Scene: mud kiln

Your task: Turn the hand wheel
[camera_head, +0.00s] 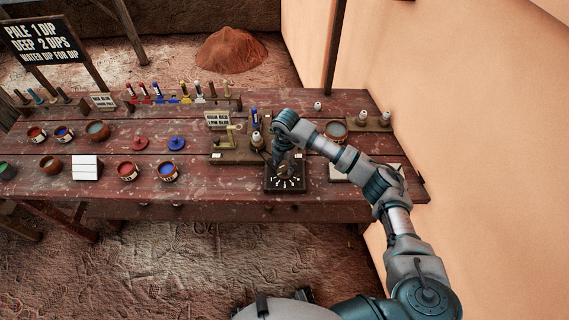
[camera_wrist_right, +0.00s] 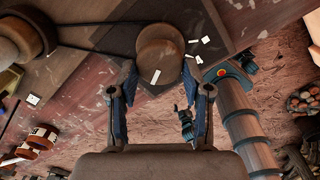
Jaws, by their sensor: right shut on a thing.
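The hand wheel (camera_wrist_right: 160,50) is a small round brown knob with a white mark on its side, seen in the right wrist view. It sits on a dark square plate (camera_head: 285,187) with white tick marks near the table's front edge. My right gripper (camera_wrist_right: 160,85) has its two blue-padded fingers on either side of the wheel and is shut on it. In the head view the right gripper (camera_head: 284,162) reaches down over the plate, and the arm hides part of the wheel. My left gripper is in neither view.
The wooden table (camera_head: 215,187) holds small pots, a white block (camera_head: 86,168) and a rack of coloured-handled tools (camera_head: 185,99). A brass-coloured device (camera_head: 228,137) and small bottles stand close to the plate. A plain wall (camera_head: 480,150) rises at the right.

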